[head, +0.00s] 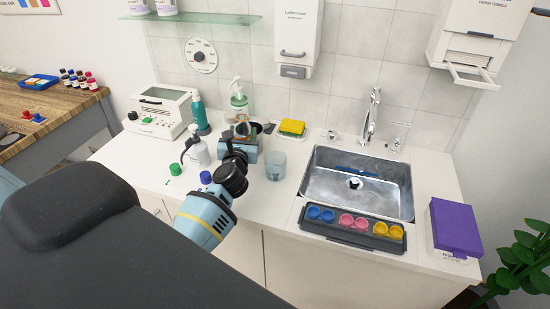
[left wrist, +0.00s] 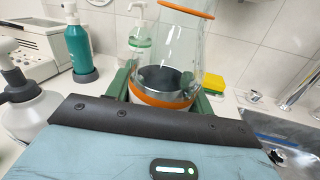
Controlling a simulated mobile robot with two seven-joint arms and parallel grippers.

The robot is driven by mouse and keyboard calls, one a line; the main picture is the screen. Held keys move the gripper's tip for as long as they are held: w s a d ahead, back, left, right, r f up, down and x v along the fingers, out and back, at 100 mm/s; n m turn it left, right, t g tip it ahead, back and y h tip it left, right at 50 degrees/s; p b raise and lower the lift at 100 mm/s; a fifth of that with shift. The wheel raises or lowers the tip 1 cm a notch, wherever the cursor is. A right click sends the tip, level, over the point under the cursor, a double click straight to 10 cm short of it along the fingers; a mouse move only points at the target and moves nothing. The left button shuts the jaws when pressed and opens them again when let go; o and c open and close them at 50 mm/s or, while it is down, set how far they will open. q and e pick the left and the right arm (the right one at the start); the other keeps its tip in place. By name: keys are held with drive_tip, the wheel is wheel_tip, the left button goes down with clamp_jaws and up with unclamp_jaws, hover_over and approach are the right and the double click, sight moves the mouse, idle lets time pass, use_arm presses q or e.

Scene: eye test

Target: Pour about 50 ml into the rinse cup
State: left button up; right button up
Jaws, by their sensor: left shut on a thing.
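My left gripper (head: 246,138) is shut on a clear glass vessel (left wrist: 178,50) with an orange rim and an orange band near its base. In the left wrist view the vessel stands roughly upright between green fingers (left wrist: 165,88); I cannot tell how much liquid is in it. In the head view the gripper and wrist hide most of it. A translucent cup (head: 275,166), seemingly the rinse cup, stands on the counter just right of the gripper, apart from it. It is not visible in the left wrist view. My right gripper is out of view.
A sink (head: 342,196) with a faucet (head: 371,115) lies right of the cup. A dark tray (head: 312,226) of coloured cups sits in front of it. A yellow sponge (head: 292,127) is behind. Bottles, including a teal one (head: 199,114), stand left.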

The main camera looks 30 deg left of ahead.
sight(240, 121)
use_arm(q)
drive_tip(key=shift+d+f+n, duration=0.1)
drive_tip(key=shift+n, duration=0.3)
idle(1.7)
drive_tip(key=shift+r, duration=3.5)
drive_tip(key=s+d+f+m+h, duration=0.1)
drive_tip(key=s+d+m+h, duration=0.1)
drive_tip(key=s+d, duration=0.4)
drive_tip(key=s+d+f+m+t+h, duration=0.1)
drive_tip(key=s+d+h, duration=0.3)
drive_tip(key=d, duration=0.6)
drive_tip(key=s+d+f+m+t+h, duration=0.1)
drive_tip(key=s+d+f+m+h, duration=0.1)
drive_tip(key=s+d, duration=0.7)
drive_tip(key=shift+m+h, duration=0.3)
drive_tip(key=shift+h, duration=0.1)
